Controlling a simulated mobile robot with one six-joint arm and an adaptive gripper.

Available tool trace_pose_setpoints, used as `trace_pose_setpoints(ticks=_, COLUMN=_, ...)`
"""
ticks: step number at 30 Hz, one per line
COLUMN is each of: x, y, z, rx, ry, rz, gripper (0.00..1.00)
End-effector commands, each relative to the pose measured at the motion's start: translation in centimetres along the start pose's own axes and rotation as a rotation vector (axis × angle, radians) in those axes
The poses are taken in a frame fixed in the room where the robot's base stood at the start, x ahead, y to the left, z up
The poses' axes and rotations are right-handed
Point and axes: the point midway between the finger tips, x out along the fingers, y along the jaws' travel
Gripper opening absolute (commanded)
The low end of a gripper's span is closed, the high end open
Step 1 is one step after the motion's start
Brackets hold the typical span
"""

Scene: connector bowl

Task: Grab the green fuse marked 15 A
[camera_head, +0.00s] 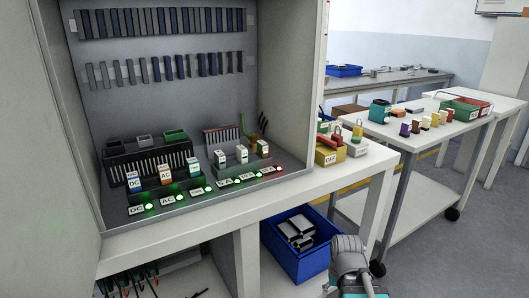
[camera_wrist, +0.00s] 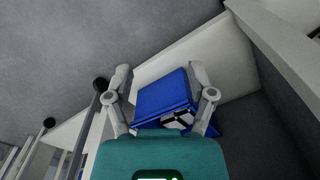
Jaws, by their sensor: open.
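Several small coloured blocks with pale labels stand in a row on the white cart at the right of the head view, among them a purple one (camera_head: 405,129) and a yellow one (camera_head: 425,122). They are too small for me to read any marking, and I cannot tell which is the green 15 A fuse. My gripper (camera_wrist: 160,74) is open and empty in the wrist view, its two fingers spread with the blue bin (camera_wrist: 160,96) showing between and beyond them. No fuse shows in the wrist view.
The blue bin (camera_head: 290,262) with grey and white pieces sits under the bench (camera_head: 225,212). A cabinet with lit labelled connectors stands on the bench. Open floor lies at the right.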

Motion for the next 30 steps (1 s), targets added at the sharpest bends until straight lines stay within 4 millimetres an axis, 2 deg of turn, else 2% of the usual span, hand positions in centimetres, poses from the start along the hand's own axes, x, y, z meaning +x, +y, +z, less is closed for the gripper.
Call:
trace_pose_setpoints(ticks=5, x=-2.1, y=-0.8, z=-0.8, rx=-0.037, ry=0.036, rz=-0.029, gripper=0.71)
trace_pose_setpoints(ticks=11, x=-5.7, y=-3.1, z=-2.3, rx=-0.118, ry=0.116, rz=-0.091, gripper=0.71)
trace_pose_setpoints(ticks=30, x=-20.5, y=-9.6, z=-8.2, rx=-0.363, ry=0.477, rz=-0.281, gripper=0.71)
